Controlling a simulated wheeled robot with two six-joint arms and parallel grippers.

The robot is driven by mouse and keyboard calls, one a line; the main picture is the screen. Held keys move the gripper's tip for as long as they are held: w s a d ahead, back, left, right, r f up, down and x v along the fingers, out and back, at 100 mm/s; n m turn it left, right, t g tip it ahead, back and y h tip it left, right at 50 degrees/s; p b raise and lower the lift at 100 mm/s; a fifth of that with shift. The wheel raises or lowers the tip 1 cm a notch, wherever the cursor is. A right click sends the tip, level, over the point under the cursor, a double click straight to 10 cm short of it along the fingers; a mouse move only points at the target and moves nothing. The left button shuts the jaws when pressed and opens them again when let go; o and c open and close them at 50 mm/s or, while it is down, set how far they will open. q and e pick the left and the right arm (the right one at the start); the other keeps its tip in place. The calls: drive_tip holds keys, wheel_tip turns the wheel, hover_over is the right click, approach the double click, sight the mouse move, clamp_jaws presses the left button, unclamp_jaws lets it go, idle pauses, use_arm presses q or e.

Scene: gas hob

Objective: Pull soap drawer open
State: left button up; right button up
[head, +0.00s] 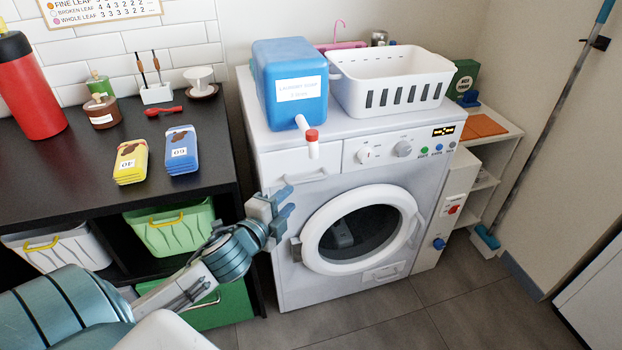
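The white washing machine (268,236) stands in the middle of the head view. Its soap drawer (290,164) is the panel at the upper left of its front, with a recessed grip along its lower part. The drawer looks flush with the front, so shut. My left gripper (288,202) is just below the drawer, in front of the machine's left side. Its two blue-grey fingers are apart with nothing between them. I cannot tell whether it touches the machine. My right gripper is out of view.
A blue laundry soap container (272,92) with a red-capped spout hangs over the machine's top front edge, above the drawer. A white basket (385,70) stands beside it. The round door (313,248) is shut. A black shelf (215,185) stands close at left.

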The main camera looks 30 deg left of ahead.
sight(306, 182)
use_arm(q)
drive_tip(key=w, duration=0.3)
drive_tip(key=w+f, duration=0.1)
drive_tip(key=w, duration=0.6)
drive_tip(key=shift+w+a+f+b, duration=0.1)
drive_tip(key=shift+a+f+b, duration=0.15)
drive_tip(key=shift+a+b, duration=0.1)
drive_tip(key=shift+c, duration=0.2)
clamp_jaws()
